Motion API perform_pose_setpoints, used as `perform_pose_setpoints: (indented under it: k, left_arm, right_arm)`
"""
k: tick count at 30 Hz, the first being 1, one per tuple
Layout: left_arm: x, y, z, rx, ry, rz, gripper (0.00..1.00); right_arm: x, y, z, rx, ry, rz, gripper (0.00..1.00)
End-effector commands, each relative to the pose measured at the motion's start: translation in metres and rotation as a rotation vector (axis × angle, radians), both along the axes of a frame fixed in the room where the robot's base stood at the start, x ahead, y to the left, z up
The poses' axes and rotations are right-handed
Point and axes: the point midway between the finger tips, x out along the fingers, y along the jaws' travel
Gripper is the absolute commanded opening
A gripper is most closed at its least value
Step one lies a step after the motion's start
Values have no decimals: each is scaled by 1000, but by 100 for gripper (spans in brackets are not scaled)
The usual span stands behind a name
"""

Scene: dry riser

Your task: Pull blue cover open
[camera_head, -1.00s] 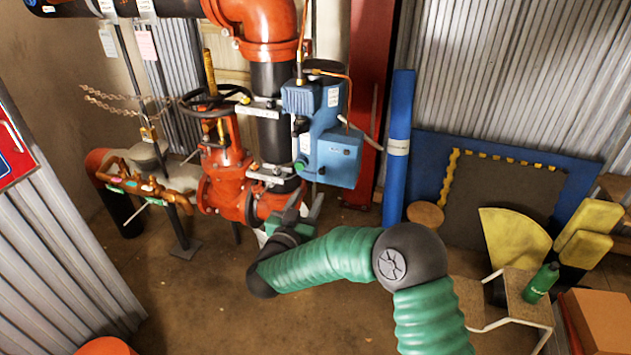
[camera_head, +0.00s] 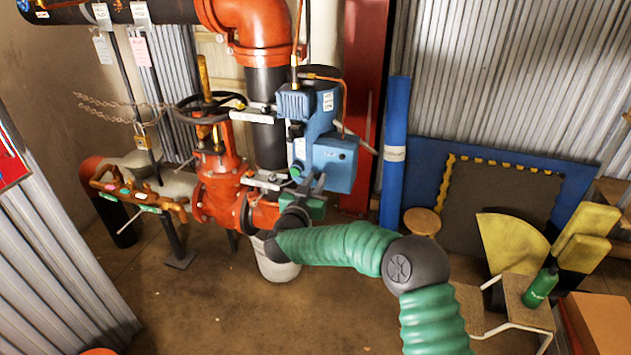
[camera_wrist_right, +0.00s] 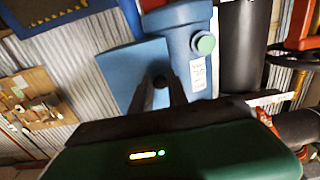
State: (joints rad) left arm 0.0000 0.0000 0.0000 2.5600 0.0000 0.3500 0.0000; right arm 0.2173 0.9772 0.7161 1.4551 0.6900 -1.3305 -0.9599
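The blue cover (camera_head: 335,160) is the boxy blue housing on the valve assembly in the middle of the head view. It looks closed. In the wrist view, its blue face (camera_wrist_right: 135,65) lies just beyond my fingers, beside a taller blue body with a green round cap (camera_wrist_right: 205,43). My right gripper (camera_head: 305,187) is below and slightly left of the cover. Its two dark fingers (camera_wrist_right: 161,88) are apart and point at the cover, with a small dark round part between their tips. I cannot tell if they touch it. My left gripper is not in view.
Red pipes and a valve with a black handwheel (camera_head: 208,107) stand left of the cover. A white bucket (camera_head: 275,262) is under the valve. A blue upright roll (camera_head: 394,150) stands to the right. A stool (camera_head: 530,300) with a green bottle is at lower right.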

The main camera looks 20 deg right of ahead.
Motion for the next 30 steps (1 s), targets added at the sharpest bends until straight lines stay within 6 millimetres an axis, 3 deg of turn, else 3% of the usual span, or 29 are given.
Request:
perform_pose_setpoints:
  k: [3,30]
  left_arm:
    - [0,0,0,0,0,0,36]
    - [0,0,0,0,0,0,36]
  right_arm:
    - [0,1,0,0,0,1,0]
    - [0,1,0,0,0,3,0]
